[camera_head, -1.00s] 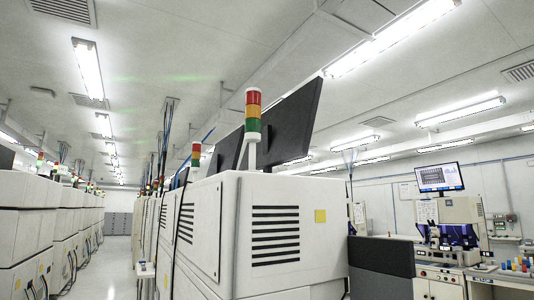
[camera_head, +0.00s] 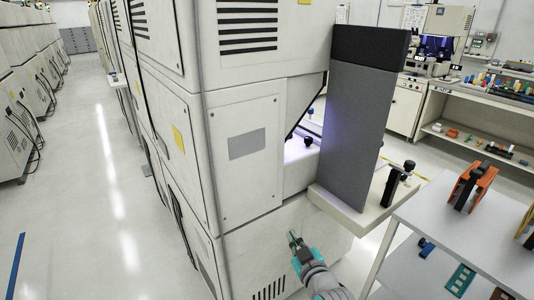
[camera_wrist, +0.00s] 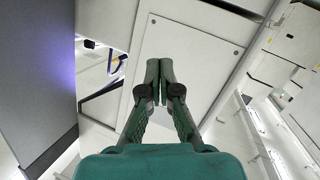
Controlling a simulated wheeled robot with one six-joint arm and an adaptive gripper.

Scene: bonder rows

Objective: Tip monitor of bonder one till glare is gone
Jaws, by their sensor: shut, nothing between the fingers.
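The near machine (camera_head: 240,185), a large off-white cabinet with vents and a yellow label, fills the middle of the head view. Its top and the dark monitor above it are outside the head view now. My gripper (camera_head: 295,240) is low in front of the machine's lower side, pointing up toward it, apart from any monitor. In the wrist view my gripper (camera_wrist: 160,65) has its green fingers together, empty, before a pale machine panel (camera_wrist: 190,50). No monitor screen or glare on one can be judged in these frames.
A tall dark grey panel (camera_head: 362,130) stands on a pale shelf (camera_head: 345,215) right of my gripper; it also shows in the wrist view (camera_wrist: 38,85). A white rack (camera_head: 450,225) with orange parts stands at right. The aisle floor (camera_head: 110,200) at left is clear.

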